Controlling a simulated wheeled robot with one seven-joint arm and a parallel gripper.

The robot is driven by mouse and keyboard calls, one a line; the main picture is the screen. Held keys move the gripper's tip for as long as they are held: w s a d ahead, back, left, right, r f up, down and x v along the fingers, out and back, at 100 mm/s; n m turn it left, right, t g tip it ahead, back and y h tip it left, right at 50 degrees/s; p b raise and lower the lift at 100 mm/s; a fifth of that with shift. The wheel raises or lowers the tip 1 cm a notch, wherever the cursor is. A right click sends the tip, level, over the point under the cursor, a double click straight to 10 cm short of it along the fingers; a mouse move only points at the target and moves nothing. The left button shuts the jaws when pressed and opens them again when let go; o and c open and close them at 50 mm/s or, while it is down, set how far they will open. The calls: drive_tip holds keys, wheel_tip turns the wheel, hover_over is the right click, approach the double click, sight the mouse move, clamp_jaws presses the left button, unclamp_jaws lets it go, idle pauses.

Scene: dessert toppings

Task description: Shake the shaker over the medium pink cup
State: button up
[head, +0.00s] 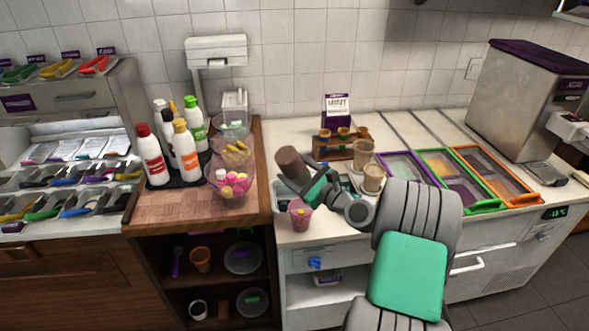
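A pink cup (300,214) stands at the front left of the white counter, its upper part close under my gripper. My gripper (304,182) is shut on a brown cylindrical shaker (292,162). The shaker is tilted, its wide end up and to the left, and appears to be above and slightly behind the cup. Its lower end is hidden by the gripper. What is in the cup is too small to tell.
Two tan cups (372,178) stand right of my gripper. A small wooden stand (333,150) with cups and a mint sign is behind. Squeeze bottles (187,150) and clear bowls crowd the wooden counter (170,207) at left. Framed bins (497,178) lie at right.

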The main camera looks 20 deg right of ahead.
sight(298, 154)
drive_tip(key=shift+r+p, duration=2.7)
drive_tip(key=shift+r, duration=0.6)
drive_tip(key=shift+f, duration=0.1)
wheel_tip(298, 154, down, 9)
drive_tip(key=b, duration=0.6)
drive_tip(key=shift+r, duration=0.5)
